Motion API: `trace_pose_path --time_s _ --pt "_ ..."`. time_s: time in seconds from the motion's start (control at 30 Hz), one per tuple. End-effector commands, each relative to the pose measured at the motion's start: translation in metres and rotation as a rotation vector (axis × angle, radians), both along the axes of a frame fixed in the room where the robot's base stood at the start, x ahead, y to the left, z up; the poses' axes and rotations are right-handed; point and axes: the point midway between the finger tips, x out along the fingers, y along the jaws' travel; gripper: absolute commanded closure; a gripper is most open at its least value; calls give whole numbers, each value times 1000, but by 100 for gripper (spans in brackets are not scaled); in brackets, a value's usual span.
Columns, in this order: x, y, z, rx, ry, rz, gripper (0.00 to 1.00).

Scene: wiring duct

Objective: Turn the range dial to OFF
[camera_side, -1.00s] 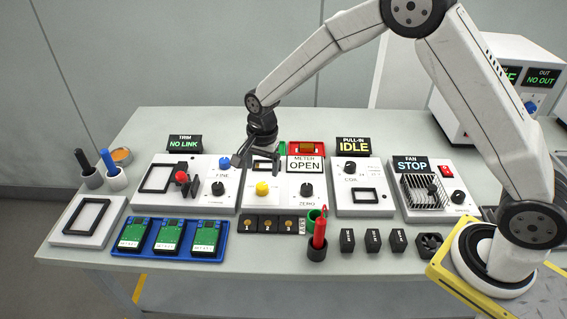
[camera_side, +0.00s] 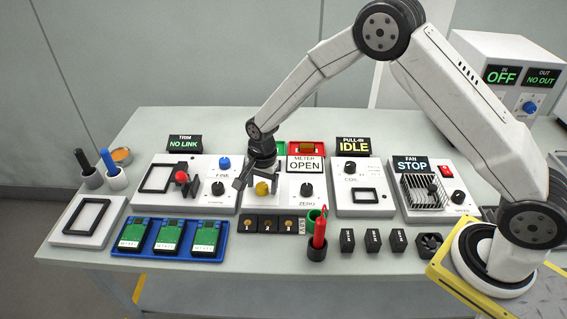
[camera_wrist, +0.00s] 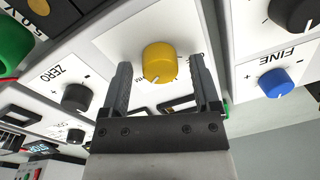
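The range dial appears to be the yellow knob (camera_side: 262,188) on the white meter panel (camera_side: 283,207), below the METER sign (camera_side: 305,164) that reads OPEN. In the wrist view the yellow knob (camera_wrist: 159,62) has a white pointer line on its lower left edge. My gripper (camera_side: 252,186) is open and low over the panel at the knob. In the wrist view its two fingers (camera_wrist: 161,85) stand apart on either side of the knob, with gaps visible, and do not grip it. The dial's position labels are mostly hidden by the fingers.
A black ZERO knob (camera_side: 306,190) sits right of the yellow knob.

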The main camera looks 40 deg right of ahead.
Motion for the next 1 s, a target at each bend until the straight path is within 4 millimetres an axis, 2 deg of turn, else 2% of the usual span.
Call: trace_pose_path --time_s 0.03,0.2,0.23,0.67,1.0 --pt "0 0 0 0 0 0 39" --pt "0 0 0 0 0 0 93" --pt "0 0 0 0 0 0 100" --pt "0 0 0 1 -1 54 100" --pt "1 0 0 2 -1 258 100"
